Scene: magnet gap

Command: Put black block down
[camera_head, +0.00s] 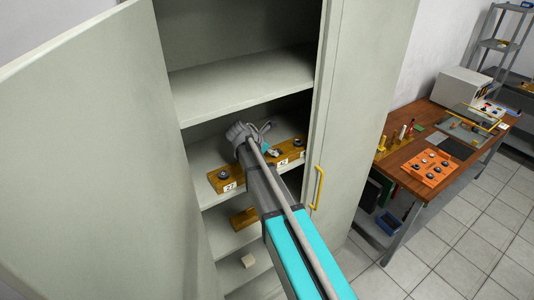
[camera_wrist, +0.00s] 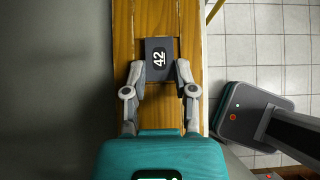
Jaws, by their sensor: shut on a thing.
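In the head view my gripper (camera_head: 265,131) reaches into the open cabinet, over the middle shelf. The wooden board (camera_head: 237,176) there carries dark round knobs and white number labels, and my arm hides part of it. The block is not clearly visible in the head view.
The cabinet's open door (camera_head: 85,150) stands at the left, and a side panel with a yellow handle (camera_head: 318,188) at the right. An upper shelf (camera_head: 240,85) is above my gripper. A lower shelf holds another wooden piece (camera_head: 243,218). A workbench (camera_head: 410,178) stands farther right.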

